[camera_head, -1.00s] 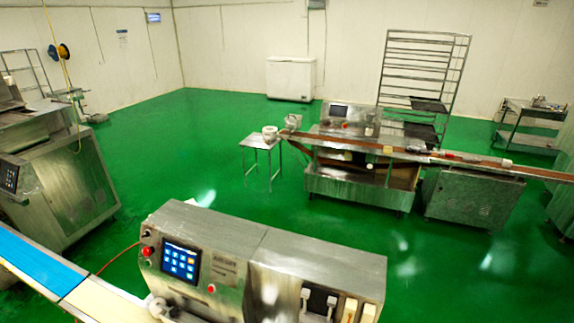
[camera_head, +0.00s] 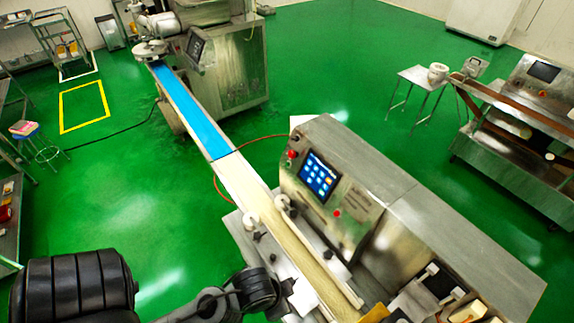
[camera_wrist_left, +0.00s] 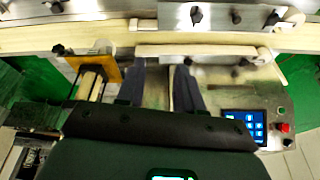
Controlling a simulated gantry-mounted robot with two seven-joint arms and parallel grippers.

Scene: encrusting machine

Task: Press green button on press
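The press is a steel machine (camera_head: 395,205) at the right of centre in the head view. It carries a lit blue touchscreen (camera_head: 319,176) and a red knob (camera_head: 292,154) near it. A small red button (camera_head: 337,213) sits below the screen. In the left wrist view, the screen (camera_wrist_left: 245,126) and red knob (camera_wrist_left: 284,127) are right of my left gripper (camera_wrist_left: 160,72). Its two dark fingers are apart with nothing between them. My left arm shows at the bottom of the head view. My right gripper is not in view.
A conveyor with a blue belt (camera_head: 190,108) and a pale belt (camera_head: 252,190) runs along the press's left side. Another machine (camera_head: 228,60) stands at its far end. A small table (camera_head: 425,78) stands at upper right. Green floor is open at left.

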